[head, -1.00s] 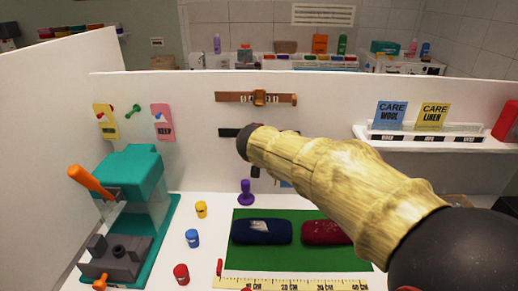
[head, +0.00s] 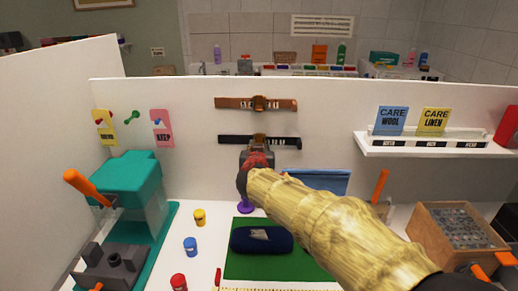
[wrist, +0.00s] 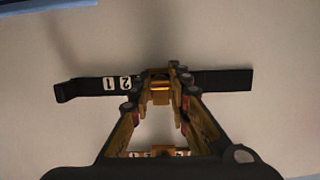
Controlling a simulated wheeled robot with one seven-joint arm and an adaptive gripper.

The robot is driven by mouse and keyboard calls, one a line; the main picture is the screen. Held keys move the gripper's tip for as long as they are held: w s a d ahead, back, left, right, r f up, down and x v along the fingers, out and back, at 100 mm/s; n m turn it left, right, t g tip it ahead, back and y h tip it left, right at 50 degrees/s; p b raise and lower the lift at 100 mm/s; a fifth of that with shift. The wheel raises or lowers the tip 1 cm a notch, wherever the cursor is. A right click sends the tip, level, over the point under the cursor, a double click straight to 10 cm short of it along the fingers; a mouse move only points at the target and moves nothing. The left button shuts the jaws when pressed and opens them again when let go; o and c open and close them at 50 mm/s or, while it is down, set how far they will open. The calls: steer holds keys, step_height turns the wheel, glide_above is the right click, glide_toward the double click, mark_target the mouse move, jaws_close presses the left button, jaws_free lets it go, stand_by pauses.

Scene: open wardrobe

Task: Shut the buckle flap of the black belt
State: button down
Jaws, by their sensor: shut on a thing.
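The black belt (head: 285,142) is fixed level on the white back wall, below a brown belt (head: 280,104). Its brass-coloured buckle (head: 259,139) is near the belt's middle. My gripper (head: 257,157) is at the wall, right at this buckle, and partly hides its lower side. In the wrist view the black belt (wrist: 222,80) runs across the picture with white number marks left of the buckle. My gripper's fingertips (wrist: 160,80) close in on the buckle flap (wrist: 160,88) there. The fingers hide much of the flap, so its exact angle is hard to tell.
A white shelf (head: 440,149) with two care cards is on the wall at right. A teal press (head: 130,180) stands at left. A green mat (head: 235,268) with a dark blue case (head: 262,239) lies below my arm. A wooden box (head: 465,230) stands at right.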

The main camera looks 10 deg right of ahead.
steer(key=shift+f, duration=0.1)
steer(key=c, duration=1.7)
jaws_free()
steer(key=v, duration=1.2)
